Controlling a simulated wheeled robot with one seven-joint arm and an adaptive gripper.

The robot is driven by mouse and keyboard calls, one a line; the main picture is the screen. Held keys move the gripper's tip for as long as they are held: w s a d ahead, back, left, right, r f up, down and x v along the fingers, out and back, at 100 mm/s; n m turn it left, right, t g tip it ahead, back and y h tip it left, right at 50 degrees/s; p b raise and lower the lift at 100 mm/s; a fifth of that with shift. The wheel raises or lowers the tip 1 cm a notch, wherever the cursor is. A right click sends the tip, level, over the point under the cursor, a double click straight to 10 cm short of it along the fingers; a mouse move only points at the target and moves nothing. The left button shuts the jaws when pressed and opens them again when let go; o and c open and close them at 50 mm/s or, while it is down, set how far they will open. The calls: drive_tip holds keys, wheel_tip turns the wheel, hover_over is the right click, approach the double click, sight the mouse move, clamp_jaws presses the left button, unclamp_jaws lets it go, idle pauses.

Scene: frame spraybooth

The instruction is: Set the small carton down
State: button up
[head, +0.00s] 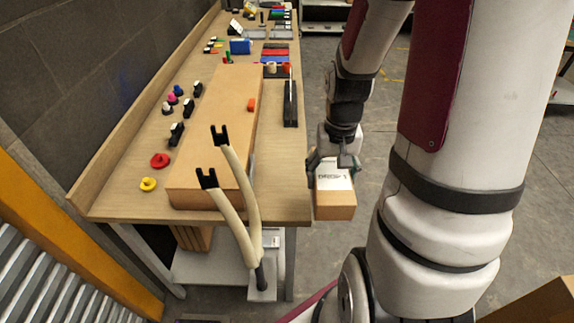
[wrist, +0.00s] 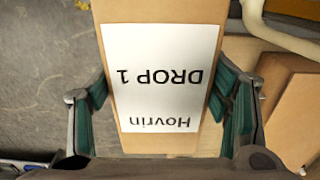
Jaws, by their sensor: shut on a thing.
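The small carton (head: 336,205) is brown with a white label on top, and it hangs off the right edge of the workbench, above the floor. In the wrist view the carton (wrist: 164,150) fills the middle, its label reading "Hovrin DROP 1" upside down. My gripper (head: 331,172) is shut on the carton, with one green-padded finger on each side of it in the wrist view (wrist: 160,108). The carton's underside is hidden.
A stand with two pale forked arms (head: 240,190) rises at the bench's near end. Bare floor lies right of the bench.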

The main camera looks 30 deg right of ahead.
drive_tip(key=w+f+b, duration=0.8)
drive_tip(key=f+b, duration=0.1)
drive_tip(key=w+d, duration=0.1)
drive_tip(key=w, duration=0.4)
drive_tip(key=w+d+f, duration=0.1)
drive_tip(key=w, duration=0.4)
drive_tip(key=w+d+f, duration=0.1)
drive_tip(key=w, duration=0.4)
drive_tip(key=shift+w+d, duration=0.2)
drive_tip(key=shift+d, duration=0.2)
drive_tip(key=shift+f, duration=1.65)
drive_tip(key=shift+f, duration=0.1)
drive_tip(key=o, duration=1.6)
drive_tip(key=shift+f, duration=0.1)
wheel_tip(320, 180, up, 12)
drive_tip(key=shift+r, duration=0.2)
